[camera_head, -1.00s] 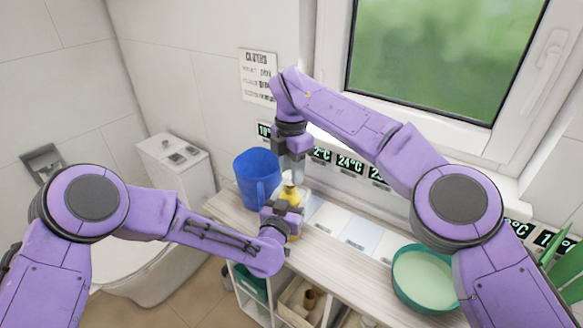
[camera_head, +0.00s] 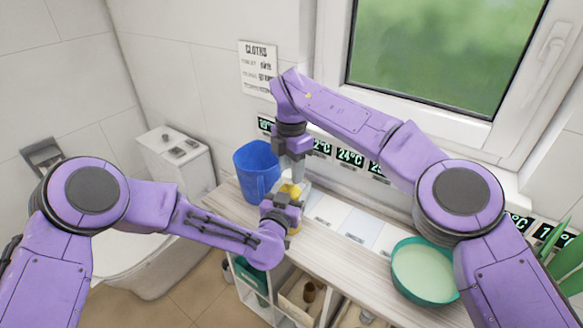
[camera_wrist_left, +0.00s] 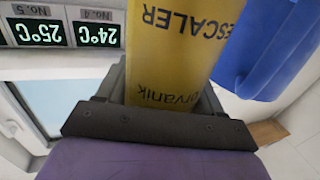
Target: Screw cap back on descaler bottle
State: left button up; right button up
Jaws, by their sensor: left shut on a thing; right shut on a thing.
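The yellow descaler bottle (camera_head: 290,188) stands upright by the back wall of the counter. It also fills the middle of the left wrist view (camera_wrist_left: 172,62), with its lettering upside down. My left gripper (camera_head: 284,208) is shut around the bottle's body from the front. My right gripper (camera_head: 292,170) points down directly above the bottle top, close to it. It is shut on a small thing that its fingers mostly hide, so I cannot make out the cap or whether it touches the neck.
A blue jug (camera_head: 257,168) stands close left of the bottle; it also shows in the left wrist view (camera_wrist_left: 262,50). A teal basin (camera_head: 398,285) sits at the counter's right. Pale panels (camera_head: 360,234) lie between. Temperature displays (camera_head: 350,157) line the wall.

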jog(key=shift+f, duration=0.5)
jog(key=shift+f, duration=0.1)
jog(key=m, duration=0.3)
jog(key=shift+m, duration=0.3)
jog(key=m, duration=0.6)
jog(key=shift+s, duration=0.2)
jog(key=m, duration=0.5)
jog(key=shift+s+m, duration=0.15)
jog(key=shift+m, duration=0.25)
jog(key=m, duration=0.5)
jog(key=shift+a, duration=0.15)
jog(key=o, duration=1.1)
